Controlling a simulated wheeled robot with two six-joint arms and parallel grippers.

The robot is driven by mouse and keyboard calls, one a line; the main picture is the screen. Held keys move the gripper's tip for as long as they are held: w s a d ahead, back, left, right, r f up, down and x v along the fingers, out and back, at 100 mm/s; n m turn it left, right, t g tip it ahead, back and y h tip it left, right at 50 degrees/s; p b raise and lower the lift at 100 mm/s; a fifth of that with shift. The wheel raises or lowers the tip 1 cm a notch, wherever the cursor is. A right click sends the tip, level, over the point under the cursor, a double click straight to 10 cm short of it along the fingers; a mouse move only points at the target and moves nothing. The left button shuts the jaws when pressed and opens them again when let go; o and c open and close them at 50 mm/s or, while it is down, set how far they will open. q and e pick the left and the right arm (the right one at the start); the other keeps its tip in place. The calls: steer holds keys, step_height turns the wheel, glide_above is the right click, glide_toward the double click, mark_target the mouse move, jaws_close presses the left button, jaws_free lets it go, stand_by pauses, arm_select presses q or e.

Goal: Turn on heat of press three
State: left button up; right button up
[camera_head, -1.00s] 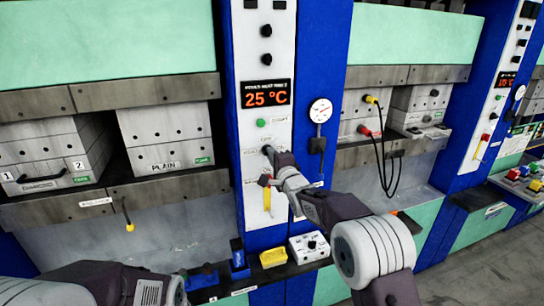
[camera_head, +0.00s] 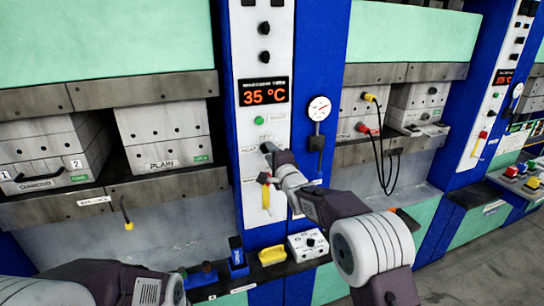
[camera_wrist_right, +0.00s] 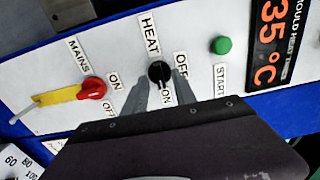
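The press control panel (camera_head: 278,60) is white, and its red display (camera_head: 264,91) reads 35 °C. The black HEAT knob (camera_wrist_right: 158,70) sits between OFF and ON labels, and its lower end points toward ON. My right gripper (camera_wrist_right: 162,84) has one grey finger on each side of this knob, close to it; whether they touch is unclear. In the head view the right gripper (camera_head: 269,151) is at the panel and hides most of the knob. The left gripper is out of view; only my left arm shows at the bottom left.
A red MAINS switch (camera_wrist_right: 93,88) on a yellow plate is beside the HEAT knob. A green START button (camera_wrist_right: 221,45) is on the other side. A gauge (camera_head: 319,108) is right of the panel. A white box with a knob (camera_head: 308,244) stands on the ledge below.

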steer(key=b+v, duration=0.3)
steer(key=v, duration=0.6)
